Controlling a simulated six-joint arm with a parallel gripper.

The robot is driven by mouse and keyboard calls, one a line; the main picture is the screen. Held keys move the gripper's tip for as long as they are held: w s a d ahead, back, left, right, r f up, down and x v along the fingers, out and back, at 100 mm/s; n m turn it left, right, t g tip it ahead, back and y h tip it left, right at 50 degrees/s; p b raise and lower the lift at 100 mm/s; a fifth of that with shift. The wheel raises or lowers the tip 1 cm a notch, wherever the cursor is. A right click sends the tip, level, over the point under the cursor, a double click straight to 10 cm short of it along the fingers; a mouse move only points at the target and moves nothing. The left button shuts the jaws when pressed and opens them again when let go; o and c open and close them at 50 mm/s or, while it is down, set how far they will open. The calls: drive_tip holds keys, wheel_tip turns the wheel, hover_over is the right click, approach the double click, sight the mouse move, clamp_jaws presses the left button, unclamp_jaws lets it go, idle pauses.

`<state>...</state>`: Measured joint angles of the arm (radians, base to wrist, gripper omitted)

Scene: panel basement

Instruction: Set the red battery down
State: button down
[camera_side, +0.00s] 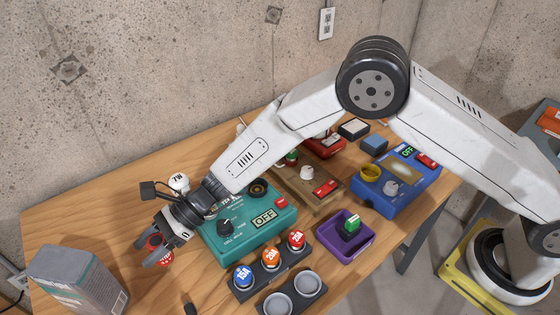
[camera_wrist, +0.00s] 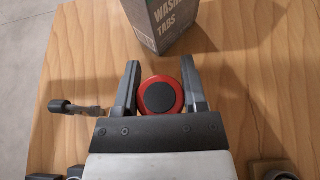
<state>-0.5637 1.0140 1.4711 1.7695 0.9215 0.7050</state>
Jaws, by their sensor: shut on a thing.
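The red battery (camera_wrist: 177,84) is between the two fingers of my gripper (camera_wrist: 160,70) in the wrist view, seen end-on as a red ring around a dark round centre. In the side view my gripper (camera_side: 163,254) is low over the left part of the table, shut on the red battery (camera_side: 154,242), which is partly hidden by the fingers. I cannot tell whether the battery touches the wood.
A grey box (camera_side: 78,277) labelled as washing tabs stands close by; it also shows beyond the fingertips (camera_wrist: 178,22). A teal device (camera_side: 258,240), a rack (camera_side: 262,285) with coloured fuses and a purple tray (camera_side: 330,250) stand to the right. Bare table (camera_side: 110,225) lies behind the box.

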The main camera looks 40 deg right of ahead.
drive_tip(key=shift+w+a+f, duration=0.2)
drive_tip(key=shift+w+f, duration=0.05)
drive_tip(key=shift+f, duration=0.1)
drive_tip(key=shift+w+a+f, duration=0.15)
drive_tip(key=shift+f, duration=1.65)
drive_tip(key=shift+f, duration=0.15)
drive_tip(key=shift+c, duration=0.7)
unclamp_jaws()
